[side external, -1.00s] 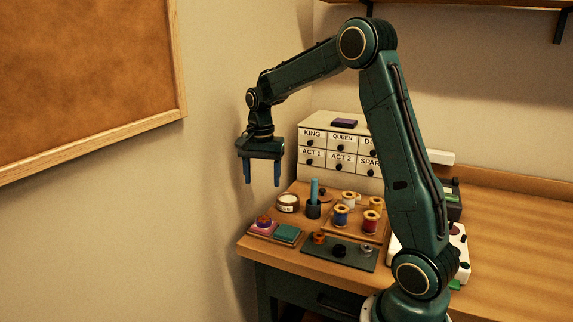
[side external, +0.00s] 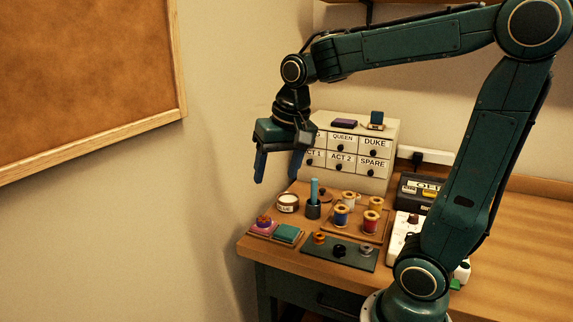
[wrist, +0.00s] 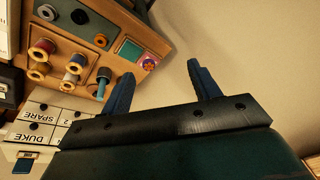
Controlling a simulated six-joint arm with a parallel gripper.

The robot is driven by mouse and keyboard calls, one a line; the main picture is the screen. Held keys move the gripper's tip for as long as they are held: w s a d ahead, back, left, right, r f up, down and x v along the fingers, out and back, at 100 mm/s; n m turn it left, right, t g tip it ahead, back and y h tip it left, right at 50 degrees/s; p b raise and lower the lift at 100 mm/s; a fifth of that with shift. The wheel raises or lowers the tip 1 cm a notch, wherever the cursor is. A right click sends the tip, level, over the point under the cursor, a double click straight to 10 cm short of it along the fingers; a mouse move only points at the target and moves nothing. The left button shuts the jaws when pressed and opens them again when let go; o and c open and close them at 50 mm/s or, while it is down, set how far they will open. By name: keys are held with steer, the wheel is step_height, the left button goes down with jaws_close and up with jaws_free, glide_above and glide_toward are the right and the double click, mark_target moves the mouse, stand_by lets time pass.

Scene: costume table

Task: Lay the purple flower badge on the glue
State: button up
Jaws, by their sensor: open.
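A small flower-shaped piece in purple and orange (side external: 264,220) lies on a pink pad at the left front of the table. It also shows in the wrist view (wrist: 149,62). A round jar (side external: 288,203) with a label that seems to read GLUE stands behind the pads, left of a dark cup. I cannot make out the jar in the wrist view. My gripper (side external: 277,180) is open and empty, raised in the air above the left part of the table. Its two fingers (wrist: 160,70) stand wide apart in the wrist view, with nothing between them.
A teal pad (side external: 287,233) sits beside the pink one. The cup (side external: 313,209) holds an upright blue stick. Several thread spools (side external: 341,215) stand to the right, behind a dark green mat (side external: 340,252). A labelled drawer cabinet (side external: 350,151) is at the back; the wall is left.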

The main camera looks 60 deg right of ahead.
steer(key=s+a+n+t, duration=0.2)
steer(key=s+a+n, duration=0.4)
steer(key=s, duration=0.6)
steer(key=shift+f+n+t+y, duration=0.3)
steer(key=shift+f+n, duration=0.15)
steer(key=shift+n, duration=0.25)
